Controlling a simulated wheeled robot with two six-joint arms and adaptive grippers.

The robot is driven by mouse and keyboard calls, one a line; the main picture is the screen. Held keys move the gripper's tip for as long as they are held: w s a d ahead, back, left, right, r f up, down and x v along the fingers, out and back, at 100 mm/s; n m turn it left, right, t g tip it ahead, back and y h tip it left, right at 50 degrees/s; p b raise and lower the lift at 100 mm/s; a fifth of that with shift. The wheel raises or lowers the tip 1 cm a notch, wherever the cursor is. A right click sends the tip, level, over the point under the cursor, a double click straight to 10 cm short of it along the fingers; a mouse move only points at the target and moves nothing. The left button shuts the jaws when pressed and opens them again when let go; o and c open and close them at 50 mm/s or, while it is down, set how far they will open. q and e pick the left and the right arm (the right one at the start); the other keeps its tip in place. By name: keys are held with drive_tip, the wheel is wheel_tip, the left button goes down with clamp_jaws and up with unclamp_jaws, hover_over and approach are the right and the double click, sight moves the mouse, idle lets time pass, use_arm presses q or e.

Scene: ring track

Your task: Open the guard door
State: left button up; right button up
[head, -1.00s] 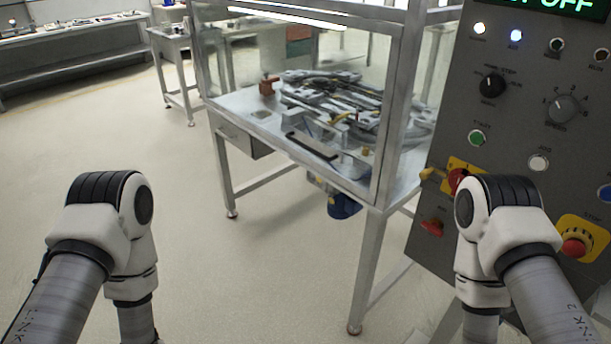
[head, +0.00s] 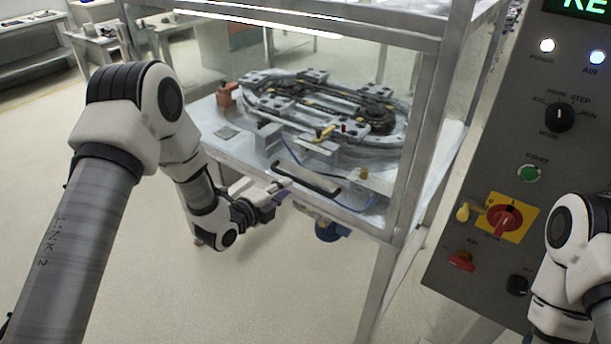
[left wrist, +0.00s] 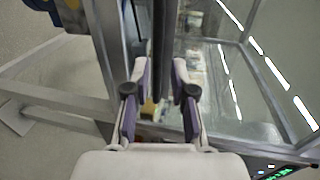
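The guard door (head: 350,219) is the clear framed panel on the front of the metal enclosure, and it looks closed. Its long dark handle (head: 308,179) runs along the lower part. My left gripper (head: 280,187) is at the left end of the handle, in front of the door. In the left wrist view the two fingers (left wrist: 160,78) stand apart, with the dark handle bar (left wrist: 163,40) running up between and beyond them. I cannot tell whether they touch it. My right gripper is out of view; only part of that arm shows at the lower right.
The oval ring track (head: 335,105) lies inside the enclosure behind the clear panel. A grey control panel (head: 490,150) with a red switch on a yellow plate stands close at the right. Benches (head: 100,45) are at the far left. The floor at left is clear.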

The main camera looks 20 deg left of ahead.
sight(298, 181)
use_arm(q)
drive_tip(key=p+x, duration=0.1)
drive_tip(key=x, duration=0.6)
drive_tip(key=shift+a+f, duration=0.1)
drive_tip(key=shift+f, duration=0.05)
drive_tip(key=shift+s, duration=0.1)
drive_tip(key=shift+c, duration=0.4)
clamp_jaws()
wheel_tip(298, 181, up, 37)
drive_tip(key=p, duration=1.1)
drive_tip(key=shift+f, duration=0.1)
